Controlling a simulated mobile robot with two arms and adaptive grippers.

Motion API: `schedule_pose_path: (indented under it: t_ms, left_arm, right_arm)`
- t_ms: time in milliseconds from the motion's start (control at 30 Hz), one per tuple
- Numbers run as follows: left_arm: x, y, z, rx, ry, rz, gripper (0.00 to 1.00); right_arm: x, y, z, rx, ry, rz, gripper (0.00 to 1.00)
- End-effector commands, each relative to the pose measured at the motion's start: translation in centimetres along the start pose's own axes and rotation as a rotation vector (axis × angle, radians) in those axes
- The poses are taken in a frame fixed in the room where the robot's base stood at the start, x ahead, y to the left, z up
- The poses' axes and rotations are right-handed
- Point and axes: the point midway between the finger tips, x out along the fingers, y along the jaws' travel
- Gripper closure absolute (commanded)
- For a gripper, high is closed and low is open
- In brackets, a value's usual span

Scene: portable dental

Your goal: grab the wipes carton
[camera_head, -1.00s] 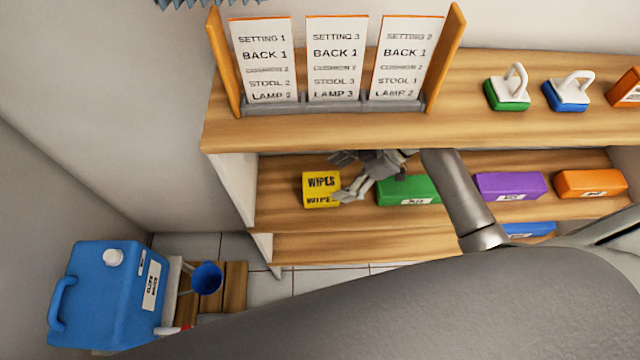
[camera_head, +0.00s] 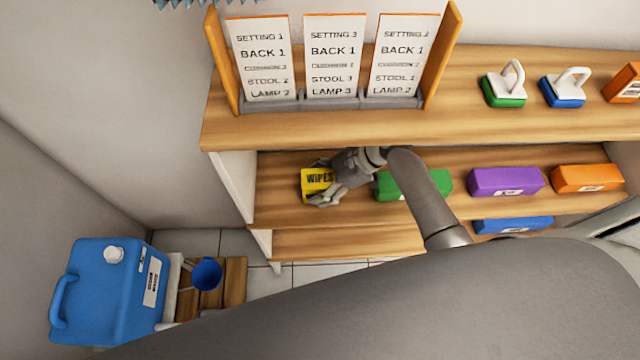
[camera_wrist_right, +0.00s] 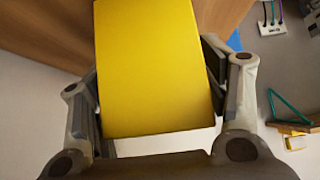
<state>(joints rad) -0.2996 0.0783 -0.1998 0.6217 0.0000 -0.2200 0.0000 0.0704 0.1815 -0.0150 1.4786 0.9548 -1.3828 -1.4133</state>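The wipes carton (camera_head: 318,180) is a yellow box with black lettering on the left part of the lower wooden shelf. My right gripper (camera_head: 322,182) reaches it from the right, with one finger on the far side and one on the near side. In the right wrist view the carton (camera_wrist_right: 148,70) fills the space between the two spread fingers (camera_wrist_right: 155,100). The fingers lie close along its sides, and firm contact is not clear. The carton still rests on the shelf. My left gripper is not in view.
A green box (camera_head: 425,186) sits just right of the carton, partly behind my arm. Purple (camera_head: 505,181) and orange (camera_head: 587,178) boxes lie farther right. A blue jug (camera_head: 105,290) stands lower left.

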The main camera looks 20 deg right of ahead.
Motion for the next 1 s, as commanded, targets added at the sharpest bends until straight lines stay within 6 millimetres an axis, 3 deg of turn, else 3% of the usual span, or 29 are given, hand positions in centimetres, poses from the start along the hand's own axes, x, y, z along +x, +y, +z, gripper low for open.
schedule_pose_path:
  t_ms: [33,233,767,1000]
  left_arm:
    - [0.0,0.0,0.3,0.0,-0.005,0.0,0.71]
    - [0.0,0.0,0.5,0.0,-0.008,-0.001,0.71]
    - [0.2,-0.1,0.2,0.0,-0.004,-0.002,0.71]
    - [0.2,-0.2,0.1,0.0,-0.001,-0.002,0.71]
  right_arm:
    - [0.0,0.0,0.0,0.0,0.0,0.0,0.44]
    - [0.0,0.0,0.0,0.0,0.0,0.0,0.7]
    - [-0.4,-0.3,-0.4,-0.003,0.0,0.0,0.71]
    - [-3.2,-0.3,-3.2,-0.007,0.0,0.002,0.71]
